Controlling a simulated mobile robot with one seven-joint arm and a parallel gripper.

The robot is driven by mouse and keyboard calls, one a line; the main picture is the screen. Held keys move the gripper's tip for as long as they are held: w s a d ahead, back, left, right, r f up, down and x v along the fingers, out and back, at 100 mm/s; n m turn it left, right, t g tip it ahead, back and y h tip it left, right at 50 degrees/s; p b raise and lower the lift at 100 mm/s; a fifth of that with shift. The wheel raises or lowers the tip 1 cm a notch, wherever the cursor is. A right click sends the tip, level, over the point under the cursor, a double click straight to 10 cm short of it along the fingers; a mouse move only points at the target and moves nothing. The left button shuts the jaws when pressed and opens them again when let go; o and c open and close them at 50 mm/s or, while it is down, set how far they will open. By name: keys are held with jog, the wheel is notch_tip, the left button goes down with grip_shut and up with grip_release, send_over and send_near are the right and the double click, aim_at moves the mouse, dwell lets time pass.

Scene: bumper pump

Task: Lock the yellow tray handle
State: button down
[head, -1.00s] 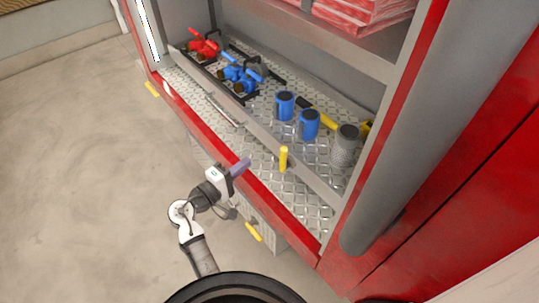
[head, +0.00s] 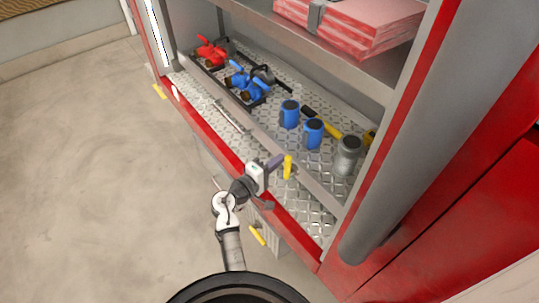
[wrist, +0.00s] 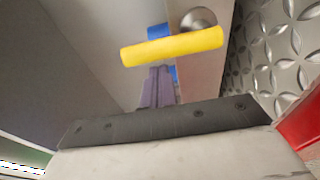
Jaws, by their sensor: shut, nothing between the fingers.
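The yellow tray handle (head: 288,167) stands upright in the head view, at the metal rail along the tray (head: 318,188) of tread plate. In the wrist view the handle (wrist: 172,46) is a yellow bar lying across the picture, with a round metal pivot (wrist: 198,20) behind its right half. My gripper (head: 277,161) is just left of the handle in the head view. Its purple fingers (wrist: 157,86) are shut and empty, their tips just below the bar in the wrist view. I cannot tell whether they touch it.
Blue cylinders (head: 313,133), a grey cylinder (head: 347,155), and red (head: 211,52) and blue (head: 250,88) fittings stand behind the rail. Another yellow handle (head: 257,236) is lower on the front. A shelf with red packs (head: 350,25) hangs above. The floor at left is clear.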

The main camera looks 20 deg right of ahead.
jog(key=shift+s, duration=0.35)
jog(key=shift+f+b, duration=0.1)
jog(key=shift+b, duration=0.25)
